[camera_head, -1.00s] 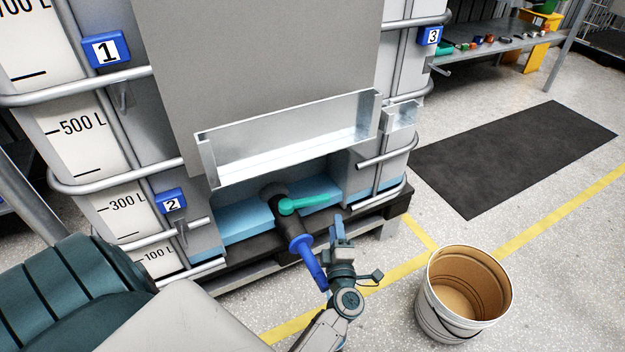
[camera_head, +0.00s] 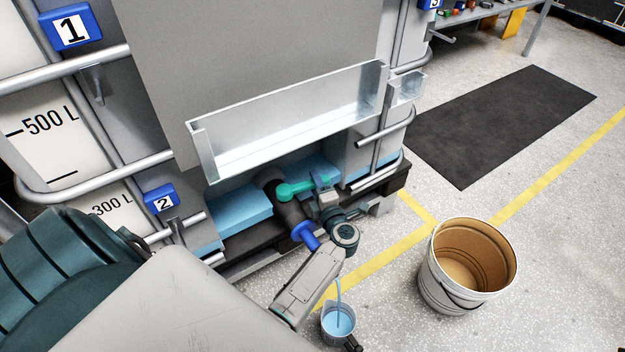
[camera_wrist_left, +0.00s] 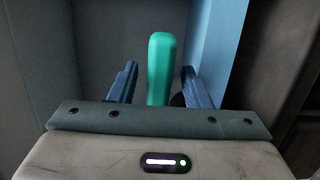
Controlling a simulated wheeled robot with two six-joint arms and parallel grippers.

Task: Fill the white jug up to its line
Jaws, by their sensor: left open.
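The jug (camera_head: 338,325) is at the bottom of the head view, pale, with blue liquid inside. A thin blue stream (camera_head: 339,288) falls into it from behind my left arm. I cannot make out its line or the level against it. The green valve handle (camera_head: 292,189) sits on a dark valve with a blue spout (camera_head: 304,235). My left gripper (camera_head: 323,184) is at the handle's free end. In the left wrist view the open gripper (camera_wrist_left: 158,82) has the handle (camera_wrist_left: 160,60) between its fingers, with gaps showing. My right gripper is not in view.
A metal trough (camera_head: 290,125) juts out above the valve. A caged tank with number signs (camera_head: 70,27) stands behind. A white bucket (camera_head: 462,285) stands on the floor at right, near yellow lines and a black mat (camera_head: 500,125). Floor around the bucket is clear.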

